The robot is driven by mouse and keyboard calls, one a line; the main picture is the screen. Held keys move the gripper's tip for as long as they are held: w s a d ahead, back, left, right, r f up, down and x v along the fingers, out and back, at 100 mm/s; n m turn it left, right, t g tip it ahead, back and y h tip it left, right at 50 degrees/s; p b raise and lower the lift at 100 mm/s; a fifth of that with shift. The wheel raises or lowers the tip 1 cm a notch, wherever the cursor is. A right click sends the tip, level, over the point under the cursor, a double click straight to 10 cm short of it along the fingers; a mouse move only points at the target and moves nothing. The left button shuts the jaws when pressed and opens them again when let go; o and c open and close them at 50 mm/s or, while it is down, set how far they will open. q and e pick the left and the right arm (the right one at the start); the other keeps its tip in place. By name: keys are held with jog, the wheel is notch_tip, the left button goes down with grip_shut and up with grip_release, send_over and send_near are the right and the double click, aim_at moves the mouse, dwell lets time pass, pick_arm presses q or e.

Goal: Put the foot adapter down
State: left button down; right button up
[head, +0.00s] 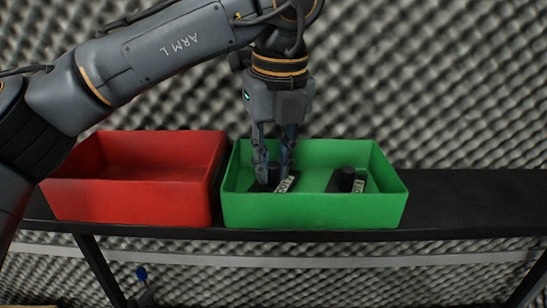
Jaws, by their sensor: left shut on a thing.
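My left gripper (273,165) points down into the green bin (315,210) and is shut on a foot adapter (285,185). This adapter is a dark piece with a white printed label, low inside the left half of the bin. The bin's front wall hides its underside, so I cannot tell whether it touches the floor. A second, similar dark adapter (346,180) with a white label lies in the right half of the same bin. My right gripper is not in view.
A red bin (135,200) stands close to the left of the green bin and looks empty as far as I see. Both stand on a black shelf (460,205), which is clear to the right. Grey foam wall (440,80) rises behind.

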pick_arm(q)
jog(key=shift+s, duration=0.25)
jog(key=shift+f+b, duration=0.3)
jog(key=c, duration=1.2)
grip_release()
jog(key=shift+r, duration=0.1)
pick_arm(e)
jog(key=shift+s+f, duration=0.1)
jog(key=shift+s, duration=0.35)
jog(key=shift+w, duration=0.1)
